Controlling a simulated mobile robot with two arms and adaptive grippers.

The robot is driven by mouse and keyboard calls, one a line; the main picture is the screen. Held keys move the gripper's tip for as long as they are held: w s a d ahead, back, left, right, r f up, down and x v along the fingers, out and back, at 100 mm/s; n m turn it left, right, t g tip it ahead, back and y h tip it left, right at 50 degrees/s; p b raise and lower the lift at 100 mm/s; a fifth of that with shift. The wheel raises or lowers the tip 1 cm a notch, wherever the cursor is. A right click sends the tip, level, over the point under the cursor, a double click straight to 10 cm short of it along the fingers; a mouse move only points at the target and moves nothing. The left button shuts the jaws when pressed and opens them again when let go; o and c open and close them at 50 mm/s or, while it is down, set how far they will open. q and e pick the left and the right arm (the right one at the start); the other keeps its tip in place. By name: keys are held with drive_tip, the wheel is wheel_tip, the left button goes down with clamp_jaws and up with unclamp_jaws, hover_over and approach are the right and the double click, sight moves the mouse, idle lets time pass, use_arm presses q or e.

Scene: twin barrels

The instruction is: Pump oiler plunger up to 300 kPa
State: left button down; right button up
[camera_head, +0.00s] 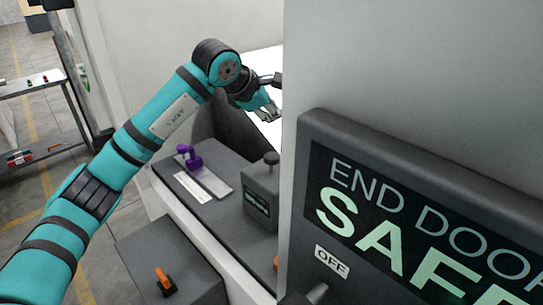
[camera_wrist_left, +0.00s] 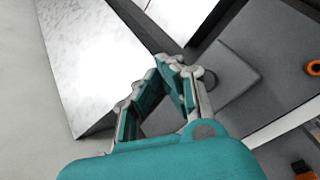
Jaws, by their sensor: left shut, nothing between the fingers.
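A small dark grey box (camera_head: 262,202) with a lit green display stands on the grey ledge, and its display text is too small to read. A round grey knob on a short stem, which looks like the plunger (camera_head: 271,158), sticks up from its top. My left gripper (camera_head: 268,114) is shut and empty, above and behind the knob and apart from it. In the left wrist view, the fingertips (camera_wrist_left: 172,65) meet in front of a grey block (camera_wrist_left: 228,88). The fingers partly hide that block, and I cannot tell if it is the same box. My right gripper is not in view.
A purple handle (camera_head: 188,157) sits on a plate on the ledge, left of the box. An orange switch (camera_head: 165,283) is on a lower grey box. A large panel (camera_head: 420,215) reading "END DOOR SAFE" and "OFF" fills the right side. A shelf (camera_head: 40,85) stands at far left.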

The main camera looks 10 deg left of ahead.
use_arm(q)
drive_tip(key=shift+d, duration=0.1)
drive_tip(key=shift+f, duration=0.15)
drive_tip(key=b, duration=0.5)
hover_over(274, 157)
wheel_tip(274, 157, down, 8)
drive_tip(key=shift+r, duration=0.15)
drive_tip(key=shift+f, duration=0.45)
idle(0.8)
